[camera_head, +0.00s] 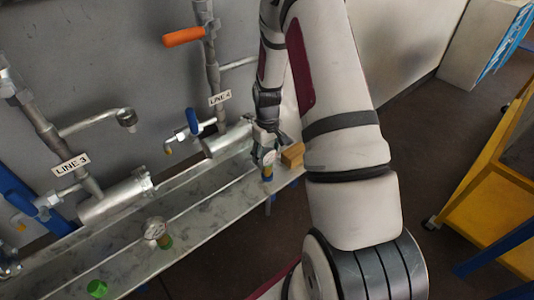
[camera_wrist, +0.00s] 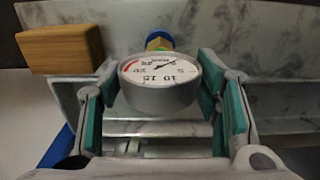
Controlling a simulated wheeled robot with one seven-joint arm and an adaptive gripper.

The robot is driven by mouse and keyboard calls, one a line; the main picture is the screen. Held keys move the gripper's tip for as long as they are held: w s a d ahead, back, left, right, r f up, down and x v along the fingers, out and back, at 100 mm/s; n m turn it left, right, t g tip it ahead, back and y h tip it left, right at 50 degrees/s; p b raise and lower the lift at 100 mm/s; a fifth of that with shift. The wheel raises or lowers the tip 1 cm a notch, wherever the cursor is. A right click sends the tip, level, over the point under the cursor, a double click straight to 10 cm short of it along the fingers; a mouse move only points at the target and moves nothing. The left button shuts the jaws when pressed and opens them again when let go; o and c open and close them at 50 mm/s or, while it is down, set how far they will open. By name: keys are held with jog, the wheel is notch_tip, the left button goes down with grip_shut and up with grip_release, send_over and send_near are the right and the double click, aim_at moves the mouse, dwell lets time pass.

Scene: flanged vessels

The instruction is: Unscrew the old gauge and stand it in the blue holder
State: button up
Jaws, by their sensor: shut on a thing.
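The round white-faced gauge (camera_wrist: 160,82) sits between the teal pads of my gripper (camera_wrist: 155,100), which is shut on it. Its dial faces the wrist camera. A yellow fitting and a blue piece (camera_wrist: 159,38) show just beyond the gauge; the dial partly covers them. In the head view, my gripper (camera_head: 266,146) is low over the right end of the metal ledge, with the gauge (camera_head: 268,158) at its tips. A small blue piece, perhaps the blue holder (camera_head: 267,178), shows directly below the gauge. I cannot tell whether the stem is fully seated in it.
A wooden block (camera_head: 292,155) stands right beside the gripper; it is at left in the wrist view (camera_wrist: 60,48). Another gauge (camera_head: 155,230) stands farther left on the ledge (camera_head: 200,200), near a green disc (camera_head: 96,288). Pipes labelled LINE 3 (camera_head: 70,165) and LINE 4 (camera_head: 220,98) run behind.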

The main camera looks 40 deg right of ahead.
jog(key=shift+f, duration=0.6)
jog(key=o, duration=1.5)
